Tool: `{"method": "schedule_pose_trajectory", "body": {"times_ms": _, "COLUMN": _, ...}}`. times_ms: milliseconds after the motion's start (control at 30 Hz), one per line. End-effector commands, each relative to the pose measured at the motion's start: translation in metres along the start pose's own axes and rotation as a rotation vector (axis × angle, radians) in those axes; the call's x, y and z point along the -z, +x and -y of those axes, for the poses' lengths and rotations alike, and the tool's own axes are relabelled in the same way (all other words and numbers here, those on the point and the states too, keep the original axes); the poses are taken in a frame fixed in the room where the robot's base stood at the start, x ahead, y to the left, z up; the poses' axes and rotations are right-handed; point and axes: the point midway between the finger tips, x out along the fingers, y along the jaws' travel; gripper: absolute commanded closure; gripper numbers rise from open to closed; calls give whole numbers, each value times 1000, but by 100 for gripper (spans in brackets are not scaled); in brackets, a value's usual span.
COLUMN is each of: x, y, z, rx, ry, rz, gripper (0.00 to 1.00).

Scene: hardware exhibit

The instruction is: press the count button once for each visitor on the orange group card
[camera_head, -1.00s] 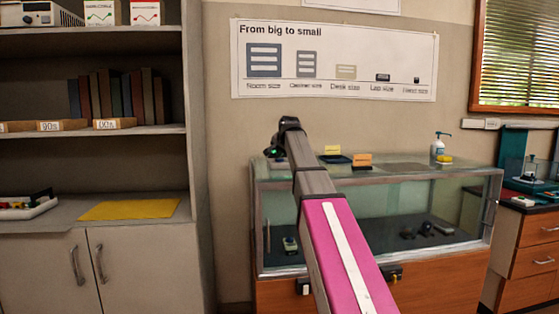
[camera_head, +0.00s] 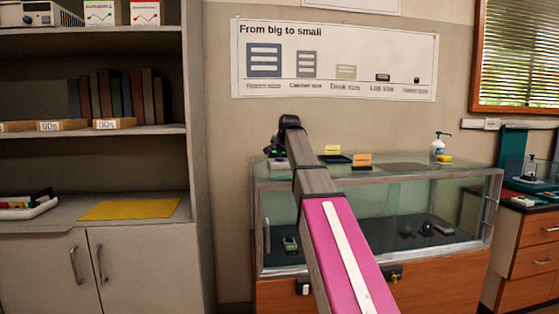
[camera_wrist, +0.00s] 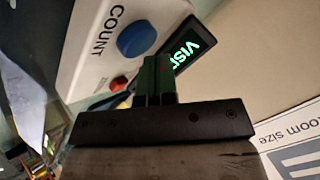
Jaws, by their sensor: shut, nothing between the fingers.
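The visitor counter is a white box in the wrist view (camera_wrist: 95,50), marked COUNT. It has a large blue button (camera_wrist: 136,38), a smaller red button (camera_wrist: 118,84) and a black display (camera_wrist: 188,46) with green letters, partly hidden. My gripper (camera_wrist: 157,62) is shut and empty, its dark fingertips beside the blue button, toward the display. I cannot tell whether they touch the box. In the head view my arm hides most of the counter. An orange card (camera_head: 362,160) stands on the glass case; its writing is too small to read.
The glass display case (camera_head: 400,180) holds dark devices inside. A yellow card (camera_head: 333,150) stands left of the orange one, and a pump bottle (camera_head: 438,146) stands at the right. A shelf unit (camera_head: 196,150) is at the left. A size poster (camera_head: 340,92) hangs behind.

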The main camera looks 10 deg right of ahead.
Motion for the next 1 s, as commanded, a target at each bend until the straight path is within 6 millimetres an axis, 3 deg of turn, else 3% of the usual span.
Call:
{"method": "schedule_pose_trajectory", "body": {"times_ms": 567, "x": 6, "y": -7, "z": 6, "rx": 0, "ry": 0, "rz": -1, "gripper": 100}}
{"method": "schedule_pose_trajectory", "body": {"times_ms": 1000, "x": 24, "y": -31, "z": 24, "rx": 1, "ry": 0, "rz": -1, "gripper": 100}}
